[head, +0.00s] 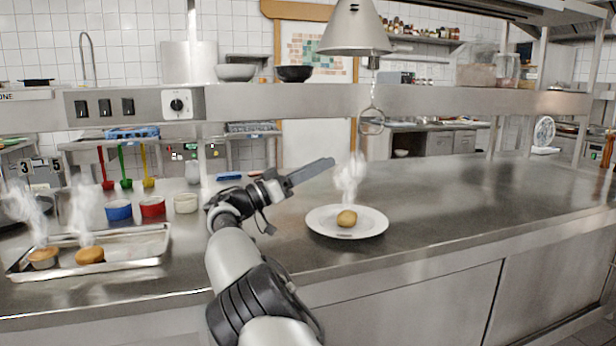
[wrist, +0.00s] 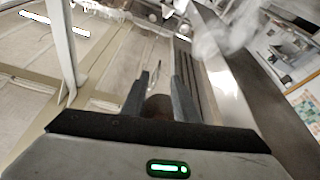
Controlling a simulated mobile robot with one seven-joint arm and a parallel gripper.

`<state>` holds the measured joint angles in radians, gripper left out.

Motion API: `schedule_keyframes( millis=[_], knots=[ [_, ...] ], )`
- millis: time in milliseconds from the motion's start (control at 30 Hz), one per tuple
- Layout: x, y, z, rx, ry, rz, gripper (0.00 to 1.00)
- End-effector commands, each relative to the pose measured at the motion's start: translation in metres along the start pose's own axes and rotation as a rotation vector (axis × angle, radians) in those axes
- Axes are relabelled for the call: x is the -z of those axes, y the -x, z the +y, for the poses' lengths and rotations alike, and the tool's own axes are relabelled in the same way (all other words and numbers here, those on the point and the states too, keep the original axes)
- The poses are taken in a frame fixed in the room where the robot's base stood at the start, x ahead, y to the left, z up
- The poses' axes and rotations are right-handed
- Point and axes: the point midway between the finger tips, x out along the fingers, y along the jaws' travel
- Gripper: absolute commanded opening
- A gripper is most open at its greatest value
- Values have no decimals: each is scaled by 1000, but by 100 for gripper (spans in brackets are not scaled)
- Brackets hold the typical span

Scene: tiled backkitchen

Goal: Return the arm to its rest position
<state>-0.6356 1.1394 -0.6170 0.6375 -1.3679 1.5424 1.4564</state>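My arm reaches up from the bottom of the head view and bends to the right over the counter. My gripper (head: 331,163) is raised above the steel counter (head: 460,190), pointing right and slightly up. In the wrist view my gripper (wrist: 163,78) has its two fingers apart. A dark brownish patch shows low between them; I cannot tell what it is. In the head view no object hangs from the fingers. A white plate (head: 377,226) with a round brown bun (head: 346,218) lies on the counter, right of and below my gripper and apart from it.
A metal tray (head: 140,257) with two steaming buns stands at the left. A steel shelf (head: 400,98) and a hanging lamp (head: 355,30) are above. The counter's right part is clear.

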Motion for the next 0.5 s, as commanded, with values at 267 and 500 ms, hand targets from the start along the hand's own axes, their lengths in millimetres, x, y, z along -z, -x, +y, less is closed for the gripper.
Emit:
schedule_keyframes(
  millis=[267,500],
  knots=[
    [-73,-122,83,50,254,-487,27],
    [-148,-130,183,345,397,-940,27]
  ],
)
